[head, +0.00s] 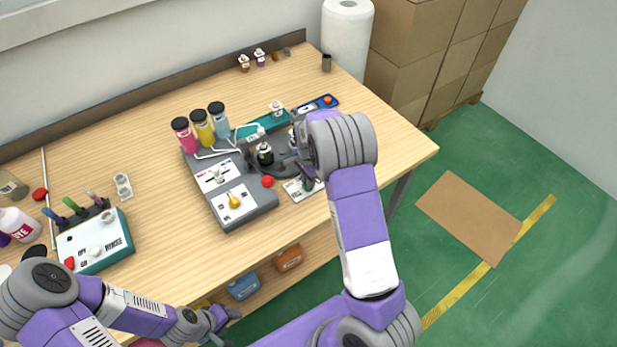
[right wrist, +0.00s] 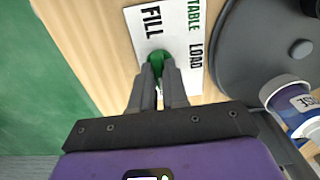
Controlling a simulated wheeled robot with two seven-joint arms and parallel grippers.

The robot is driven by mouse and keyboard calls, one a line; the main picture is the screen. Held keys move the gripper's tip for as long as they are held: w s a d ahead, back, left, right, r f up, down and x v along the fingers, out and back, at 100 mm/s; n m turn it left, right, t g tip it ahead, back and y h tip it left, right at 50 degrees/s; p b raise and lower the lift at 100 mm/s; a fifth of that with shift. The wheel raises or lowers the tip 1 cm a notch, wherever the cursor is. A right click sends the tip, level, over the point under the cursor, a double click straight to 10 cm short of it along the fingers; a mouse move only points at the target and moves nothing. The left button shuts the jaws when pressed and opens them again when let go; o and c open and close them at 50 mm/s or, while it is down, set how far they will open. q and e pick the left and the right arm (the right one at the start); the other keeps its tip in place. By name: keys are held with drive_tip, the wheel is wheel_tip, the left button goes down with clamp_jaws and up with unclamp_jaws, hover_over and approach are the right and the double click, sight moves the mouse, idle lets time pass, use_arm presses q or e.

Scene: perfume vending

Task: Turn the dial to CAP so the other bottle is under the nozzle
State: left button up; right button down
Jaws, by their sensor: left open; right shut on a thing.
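The green dial knob (right wrist: 158,57) stands on a white label plate (right wrist: 140,22) in the right wrist view, with FILL, TABLE and LOAD readable. CAP does not show. My right gripper (right wrist: 159,72) is shut on the knob. In the head view the right gripper (head: 307,181) is over the plate (head: 291,191), right of the grey machine (head: 236,216). A dark bottle (head: 265,153) stands at the machine. The grey round table (right wrist: 250,60) shows beside the plate in the wrist view. The nozzle is not clear. My left gripper (head: 224,319) is open and empty near the front edge.
Pink, yellow and blue bottles (head: 203,126) stand behind the machine. A red button (head: 267,182) is close to the right gripper. A blue and white container (right wrist: 292,103) is at right in the wrist view. A teal-edged box (head: 95,243) is at left.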

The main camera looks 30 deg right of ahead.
drive_tip(key=shift+m, duration=0.3)
drive_tip(key=c, duration=1.1)
unclamp_jaws()
drive_tip(key=shift+c, duration=0.2)
wheel_tip(320, 180, up, 8)
drive_tip(key=shift+f+p, duration=0.2)
drive_tip(key=shift+p, duration=0.45)
